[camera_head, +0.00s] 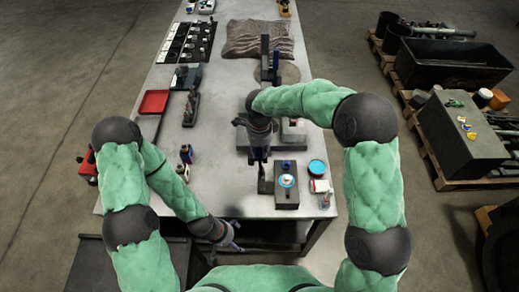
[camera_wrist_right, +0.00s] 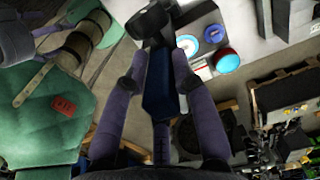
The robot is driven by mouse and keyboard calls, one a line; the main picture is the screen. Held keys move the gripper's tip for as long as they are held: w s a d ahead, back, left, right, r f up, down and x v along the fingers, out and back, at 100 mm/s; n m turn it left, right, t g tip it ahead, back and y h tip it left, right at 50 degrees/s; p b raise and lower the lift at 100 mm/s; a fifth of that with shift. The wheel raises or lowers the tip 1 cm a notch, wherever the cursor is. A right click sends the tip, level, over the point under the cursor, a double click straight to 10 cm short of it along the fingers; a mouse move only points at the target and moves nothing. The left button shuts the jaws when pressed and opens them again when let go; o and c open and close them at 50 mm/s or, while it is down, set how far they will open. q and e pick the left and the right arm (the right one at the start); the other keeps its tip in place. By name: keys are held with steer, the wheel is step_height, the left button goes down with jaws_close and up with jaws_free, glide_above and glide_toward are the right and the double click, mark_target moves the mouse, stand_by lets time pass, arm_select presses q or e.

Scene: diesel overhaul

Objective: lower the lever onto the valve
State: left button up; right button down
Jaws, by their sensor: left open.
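The lever is a dark bar with a blue grip (camera_wrist_right: 158,88), lying between the two fingers of my right gripper (camera_wrist_right: 160,62), which look closed on its sides. In the head view my right gripper (camera_head: 259,152) is over the table, left of and beyond the grey block (camera_head: 286,199), and hides most of the lever. The valve, a small white and blue round part (camera_head: 287,181), sits on top of that block. My left gripper (camera_head: 231,240) is open and empty at the table's front edge.
A blue-topped round tub (camera_head: 317,168) and a white-and-red container (camera_head: 320,187) stand right of the block. A red tray (camera_head: 154,102) and small tools lie at left. A crumpled cloth (camera_head: 257,40) lies at the back. The left front tabletop is mostly clear.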

steer(key=shift+w+d+r, duration=0.1)
steer(key=shift+w, duration=0.05)
steer(key=d+f+y+b, duration=0.4)
steer(key=d+y+b, duration=0.35)
steer(key=d, duration=0.35)
steer(key=d+f+y+b, duration=0.7)
steer(key=f+y+b, duration=0.3)
steer(key=f+y, duration=0.1)
steer(key=shift+f+b, duration=0.4)
steer(key=shift+f, duration=0.5)
steer(key=shift+a, duration=0.1)
